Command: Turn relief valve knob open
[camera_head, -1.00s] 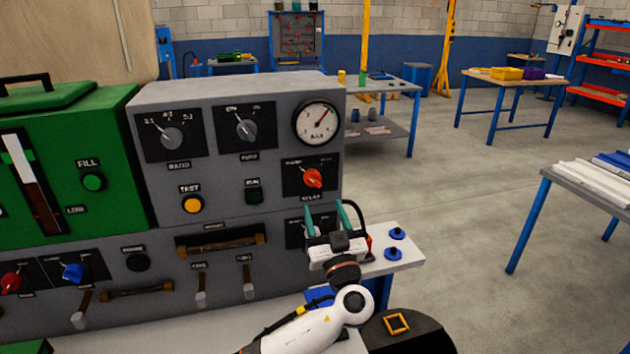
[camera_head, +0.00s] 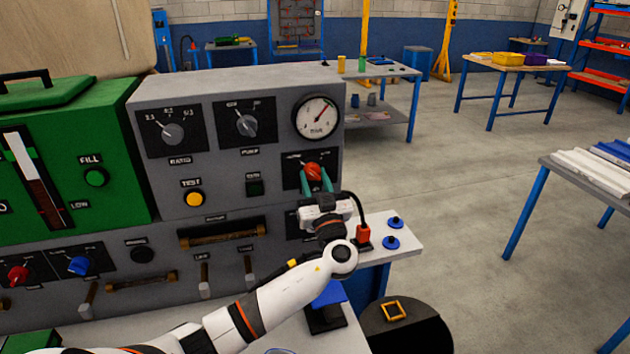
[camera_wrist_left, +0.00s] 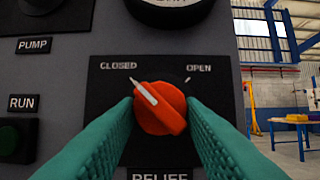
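The red relief valve knob (camera_head: 313,171) sits on a black plate on the grey panel, below the round gauge. In the left wrist view the knob (camera_wrist_left: 160,108) shows between CLOSED and OPEN labels, its white pointer aimed up-left toward CLOSED. My left gripper (camera_head: 317,182) is at the knob, its green fingers on either side of it. In the left wrist view the fingers (camera_wrist_left: 162,125) are apart and flank the knob's lower part; I cannot tell whether they touch it. My right gripper is not in view.
The pressure gauge (camera_head: 317,118) is just above the knob. The TEST button (camera_head: 194,199) and RUN button (camera_head: 254,187) are to the left. Blue knobs (camera_head: 391,242) and a red plug with a black cable (camera_head: 363,235) sit on the bench at the right.

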